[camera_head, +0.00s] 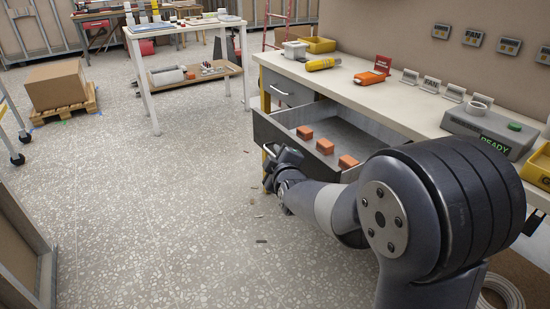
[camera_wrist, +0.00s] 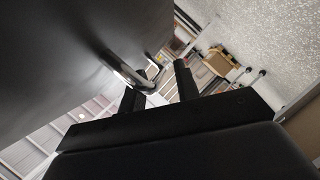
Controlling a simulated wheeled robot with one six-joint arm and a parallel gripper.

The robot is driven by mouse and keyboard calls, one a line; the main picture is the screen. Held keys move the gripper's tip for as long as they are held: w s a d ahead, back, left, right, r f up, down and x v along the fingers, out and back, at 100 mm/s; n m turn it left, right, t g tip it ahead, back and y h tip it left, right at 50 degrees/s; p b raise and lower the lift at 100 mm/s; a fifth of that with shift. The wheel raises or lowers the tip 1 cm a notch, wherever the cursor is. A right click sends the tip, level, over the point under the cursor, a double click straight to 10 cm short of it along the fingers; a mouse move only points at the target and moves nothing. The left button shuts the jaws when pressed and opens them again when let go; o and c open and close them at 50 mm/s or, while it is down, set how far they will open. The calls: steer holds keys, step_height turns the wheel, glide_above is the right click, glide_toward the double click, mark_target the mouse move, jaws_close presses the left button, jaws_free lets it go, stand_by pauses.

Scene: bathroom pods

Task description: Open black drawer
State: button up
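The black drawer (camera_head: 275,131) is pulled well out from under the workbench in the head view. Several orange blocks (camera_head: 325,146) lie inside it. My gripper (camera_head: 270,165) is low at the drawer's front, beside its handle. In the wrist view, the dark drawer front (camera_wrist: 75,60) fills the upper left, and its metal handle (camera_wrist: 122,68) curves down toward my gripper (camera_wrist: 157,78). The two fingers stand apart, with the handle's end near the left finger and a visible gap to the right finger. My arm hides part of the drawer front in the head view.
The workbench top (camera_head: 350,88) holds a yellow tool, an orange device and a grey box reading READY (camera_head: 490,132). The speckled floor (camera_head: 150,190) left of my arm is mostly clear. A white table (camera_head: 190,30) stands behind.

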steer(key=p+v, duration=0.2)
steer(key=v, duration=0.8)
steer(key=shift+s, duration=0.4)
steer(key=shift+d+r, duration=0.1)
steer(key=shift+d, duration=0.05)
steer(key=b+x, duration=0.2)
steer(key=x, duration=0.9)
steer(key=shift+w+d, duration=0.1)
steer(key=shift+d, duration=0.05)
steer(key=shift+w+d, duration=0.15)
steer(key=shift+d, duration=0.15)
